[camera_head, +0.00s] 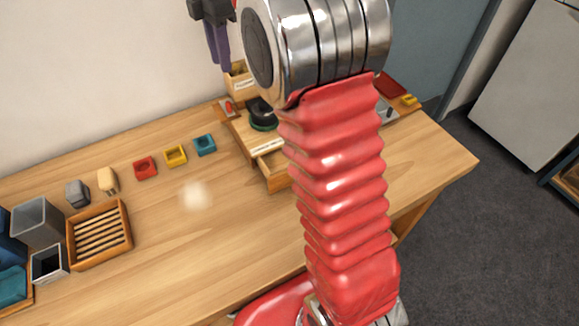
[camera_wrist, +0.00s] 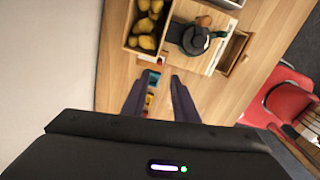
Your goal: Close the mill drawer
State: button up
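The mill (camera_head: 262,118) stands on the wooden table, a wooden box with a dark green and black round top. It also shows in the wrist view (camera_wrist: 195,40). Its drawer (camera_head: 272,172) sticks out at the front, partly hidden behind my red arm in the head view. In the wrist view the open drawer (camera_wrist: 232,52) lies on the right side of the mill. My gripper (camera_head: 220,66) is raised above the table's back side, near the wall. In the wrist view my gripper (camera_wrist: 158,75) has its two dark fingers apart with nothing held between them.
Small red (camera_head: 145,167), yellow (camera_head: 175,155) and teal (camera_head: 205,144) blocks lie left of the mill. A slatted wooden tray (camera_head: 128,222) and grey bins stand farther left. A wooden box of yellowish items (camera_wrist: 130,42) stands beside the mill. The table's middle is clear.

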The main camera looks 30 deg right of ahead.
jog(key=shift+s+r+m, duration=0.25)
jog(key=shift+s+m, duration=0.05)
jog(key=shift+s, duration=0.1)
jog(key=c, duration=0.3)
jog(key=s+m, duration=0.1)
jog(key=s, duration=0.1)
jog(key=s+r+m+t, duration=0.1)
jog(key=s+m, duration=0.1)
jog(key=s+a+r+m, duration=0.1)
jog(key=s, duration=0.2)
jog(key=shift+r, duration=0.2)
grip_shut()
jog(key=s+f+m+t, duration=0.2)
jog(key=s+f+m, duration=0.2)
jog(key=s+m, duration=0.3)
jog(key=s+a+f+m+t, duration=0.1)
jog(key=s+f+m, duration=0.3)
jog(key=s, duration=1.2)
jog(key=m+t, duration=0.1)
jog(key=m, duration=0.3)
jog(key=shift+a+f+t, duration=0.25)
jog(key=shift+a+t, duration=0.05)
jog(key=shift+s, duration=0.1)
